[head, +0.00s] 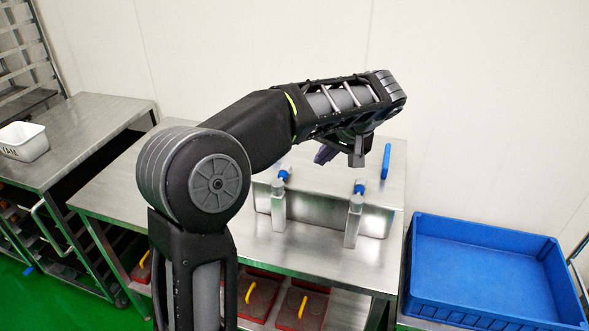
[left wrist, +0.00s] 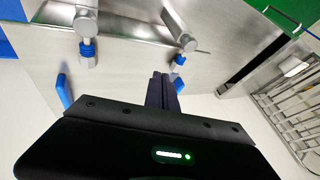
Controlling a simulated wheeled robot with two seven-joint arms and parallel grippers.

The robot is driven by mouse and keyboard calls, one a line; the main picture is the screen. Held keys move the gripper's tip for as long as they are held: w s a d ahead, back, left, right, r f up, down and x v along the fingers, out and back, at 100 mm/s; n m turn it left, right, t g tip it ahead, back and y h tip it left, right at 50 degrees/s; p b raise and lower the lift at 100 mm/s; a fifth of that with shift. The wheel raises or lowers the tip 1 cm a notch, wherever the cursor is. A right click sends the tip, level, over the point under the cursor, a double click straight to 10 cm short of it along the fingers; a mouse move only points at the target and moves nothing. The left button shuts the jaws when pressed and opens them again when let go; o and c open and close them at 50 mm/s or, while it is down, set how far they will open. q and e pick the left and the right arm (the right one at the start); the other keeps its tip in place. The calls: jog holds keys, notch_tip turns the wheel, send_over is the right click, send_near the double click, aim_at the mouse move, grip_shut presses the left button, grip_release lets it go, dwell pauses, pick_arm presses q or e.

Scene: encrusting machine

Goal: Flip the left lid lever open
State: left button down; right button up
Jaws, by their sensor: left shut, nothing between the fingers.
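The left lid lever (head: 278,208) hangs down on the front of the metal machine box, with a blue collar at its top near the lid edge. The right lever (head: 354,218) hangs the same way. My left gripper (head: 325,157) is above the lid, behind the levers, its fingers dark and partly hidden by the wrist. In the left wrist view, which is turned over, the shut, empty fingers (left wrist: 160,90) are near the left lever's blue collar (left wrist: 179,61); I cannot tell whether they touch. The right lever (left wrist: 87,50) is farther left there. My right gripper is not in view.
A blue upright handle (head: 386,161) stands at the lid's right side. A blue crate (head: 480,225) is to the right. A steel table with a white container (head: 24,142) is at left. Red trays with yellow handles lie on the lower shelf. The tabletop before the levers is clear.

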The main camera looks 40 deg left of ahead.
aim_at(282, 179)
pick_arm(q)
jog(key=p+x, duration=0.1)
jog(key=x, duration=0.7)
jog(key=shift+s, duration=0.1)
jog(key=a, duration=0.1)
jog(key=a+p, duration=0.1)
jog(key=a+f, duration=0.1)
jog(key=shift+s+a, duration=0.1)
jog(key=shift+s, duration=0.3)
jog(key=shift+s+a+f, duration=0.15)
jog(key=shift+a+f, duration=0.05)
jog(key=shift+a, duration=0.2)
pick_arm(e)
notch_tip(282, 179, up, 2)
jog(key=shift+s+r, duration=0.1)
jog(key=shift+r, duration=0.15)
